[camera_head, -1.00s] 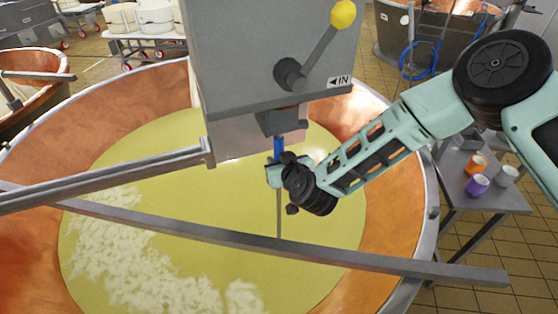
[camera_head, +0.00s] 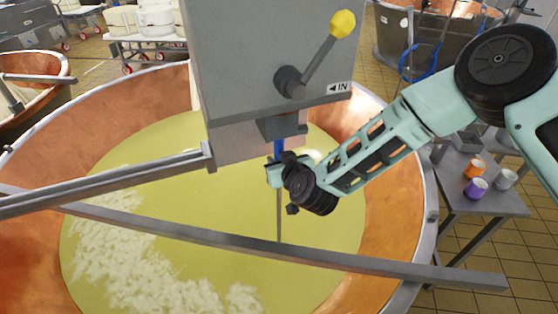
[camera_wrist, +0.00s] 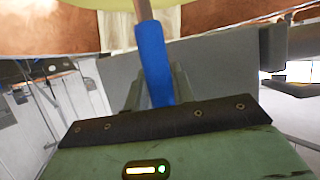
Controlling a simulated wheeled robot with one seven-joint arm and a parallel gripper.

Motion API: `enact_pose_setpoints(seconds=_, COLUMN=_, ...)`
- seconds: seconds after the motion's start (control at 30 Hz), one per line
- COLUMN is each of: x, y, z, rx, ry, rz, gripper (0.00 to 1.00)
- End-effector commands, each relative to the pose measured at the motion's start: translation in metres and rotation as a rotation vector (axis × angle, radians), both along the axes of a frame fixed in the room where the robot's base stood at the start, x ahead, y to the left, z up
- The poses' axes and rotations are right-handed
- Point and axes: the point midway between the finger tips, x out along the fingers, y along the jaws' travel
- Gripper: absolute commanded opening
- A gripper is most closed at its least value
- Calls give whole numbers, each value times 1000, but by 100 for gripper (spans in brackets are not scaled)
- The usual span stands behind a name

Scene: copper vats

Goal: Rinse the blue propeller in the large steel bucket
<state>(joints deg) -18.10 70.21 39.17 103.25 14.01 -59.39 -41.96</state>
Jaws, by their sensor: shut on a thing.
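The blue propeller shows as a blue shaft (camera_head: 278,149) in the head view, just under the grey motor box. A thin grey rod runs down below it to behind the long metal beam, over the yellow liquid. In the wrist view the blue shaft (camera_wrist: 152,55) stands between the two fingers, with a brownish rod beyond it. My gripper (camera_head: 277,171) is shut on the blue shaft above the copper vat. The propeller's lower end is hidden. I cannot make out the large steel bucket with certainty.
The grey motor box (camera_head: 265,70) with its yellow-knobbed lever hangs over the copper vat (camera_head: 395,210). A long metal beam (camera_head: 225,236) crosses the vat. At right, a grey table (camera_head: 495,203) holds orange, purple and white cups. Tiled floor is clear at lower right.

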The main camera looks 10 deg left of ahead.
Motion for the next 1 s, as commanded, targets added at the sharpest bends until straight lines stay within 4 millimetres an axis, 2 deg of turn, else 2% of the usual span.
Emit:
enact_pose_setpoints(seconds=0.27, x=3, y=-3, z=1, rx=1, ry=-3, rz=-1, gripper=0)
enact_pose_setpoints(seconds=1.0, x=36, y=-49, z=1, rx=1, ry=-4, rz=-1, gripper=0)
